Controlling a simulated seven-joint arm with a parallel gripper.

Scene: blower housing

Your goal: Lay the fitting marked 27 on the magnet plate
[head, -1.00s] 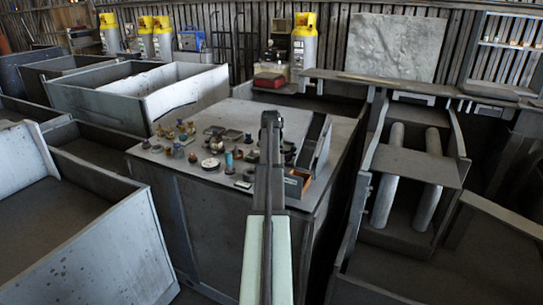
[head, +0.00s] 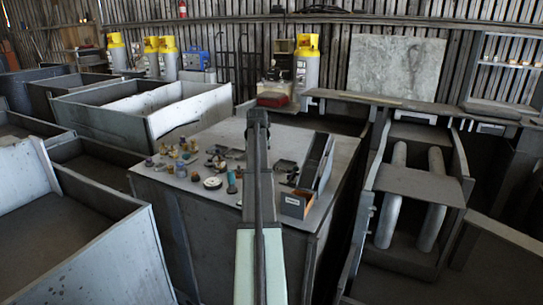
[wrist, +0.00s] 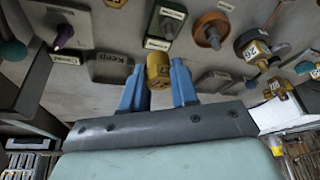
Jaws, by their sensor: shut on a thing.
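My gripper (wrist: 158,72) shows in the wrist view with two blue fingers. It is shut on a small yellow-brass fitting (wrist: 158,66) between the fingertips, above the grey table top. I cannot read a 27 on it. A dark grey block marked KEEP (wrist: 108,67) lies just left of the fingers. In the head view, my arm hides the gripper and the held fitting. A dark flat plate (head: 285,165) lies on the table right of my arm; I cannot tell whether it is the magnet plate.
Several small fittings (head: 178,160) crowd the table's left half. Labelled pieces, such as an orange round one (wrist: 211,30) and a brass valve (wrist: 277,88), lie near the fingers. A long dark tray (head: 318,160) and an open box (head: 297,203) stand at the table's right.

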